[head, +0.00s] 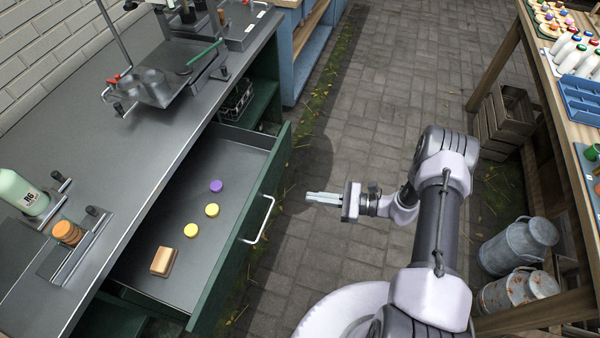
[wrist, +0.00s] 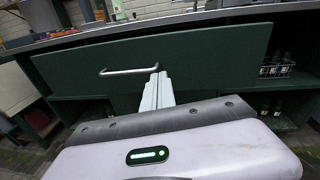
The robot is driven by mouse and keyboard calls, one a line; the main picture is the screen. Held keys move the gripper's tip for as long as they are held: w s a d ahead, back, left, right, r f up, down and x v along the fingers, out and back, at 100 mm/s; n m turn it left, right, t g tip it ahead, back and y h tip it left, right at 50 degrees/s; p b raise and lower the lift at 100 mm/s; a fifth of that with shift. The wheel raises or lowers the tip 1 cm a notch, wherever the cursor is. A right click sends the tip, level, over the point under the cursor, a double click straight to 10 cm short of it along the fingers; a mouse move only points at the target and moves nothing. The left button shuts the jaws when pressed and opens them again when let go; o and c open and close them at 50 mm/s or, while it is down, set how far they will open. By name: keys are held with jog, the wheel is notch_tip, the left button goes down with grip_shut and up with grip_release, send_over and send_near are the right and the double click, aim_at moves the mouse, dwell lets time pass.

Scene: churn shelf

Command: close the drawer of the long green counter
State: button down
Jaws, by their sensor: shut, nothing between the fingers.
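The long green counter (head: 113,160) with a grey top runs along the left in the head view. Its drawer (head: 165,222) is pulled well out and holds a purple cap, two yellow caps and a small wooden block. The drawer's green front (wrist: 205,62) fills the upper wrist view, with a pale bar handle (head: 258,220) across it; the handle also shows in the wrist view (wrist: 128,71). My gripper (head: 308,197) is shut and empty.
A green bottle (head: 22,192) and a stack of orange discs (head: 67,233) stand on the counter. A wooden table (head: 548,88) with bottles and trays stands right, with metal churns (head: 520,245) below. Paved floor (head: 345,130) between is clear.

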notch_tip(320, 180, down, 4)
jog(key=d+f+m+t, duration=0.1)
jog(key=d+m+t, duration=0.1)
jog(key=m+t, duration=0.1)
jog(key=b, duration=0.3)
send_near(268, 192)
jog(key=x, duration=0.7)
jog(key=shift+s+r, duration=0.1)
jog(key=shift+a, duration=0.1)
